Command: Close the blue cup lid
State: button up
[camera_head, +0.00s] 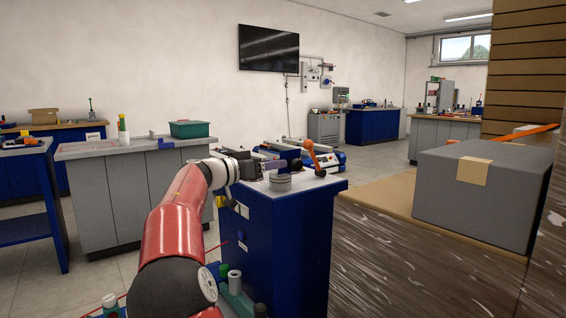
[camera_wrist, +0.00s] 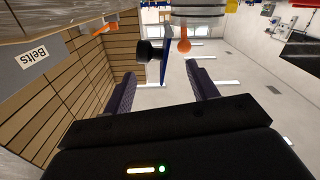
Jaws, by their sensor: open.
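A blue panel that looks like the cup lid (camera_head: 275,150) stands raised above the blue cabinet in the head view, partly hidden by my gripper. In the wrist view the lid (camera_wrist: 166,52) appears as a thin blue edge with a black knob (camera_wrist: 148,50) beside it. A grey round cup-like base (camera_head: 281,183) sits on the cabinet top, with an orange-tipped lever (camera_head: 313,155) to its right. My gripper (camera_wrist: 160,70) is open, its two fingers apart with nothing held. The lid shows ahead, between the fingers in the picture; I cannot tell the distance.
The blue cabinet (camera_head: 290,245) stands directly ahead, with its top mostly taken by the fixture. A grey box (camera_head: 485,190) rests on a wrapped stack at right. A grey bench (camera_head: 115,195) is at left. Open floor shows between the left benches.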

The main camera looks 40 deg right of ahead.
aim_at(288, 161)
jog(key=d, duration=0.2)
jog(key=s+d+p, duration=0.1)
jog(key=d, duration=0.2)
jog(key=d+p, duration=0.1)
jog(key=d, duration=0.2)
jog(key=shift+s+d+f, duration=0.1)
jog(key=shift+s, duration=0.05)
jog(key=shift+c, duration=1.3)
jog(key=shift+w+a, duration=0.25)
jog(key=c, duration=1)
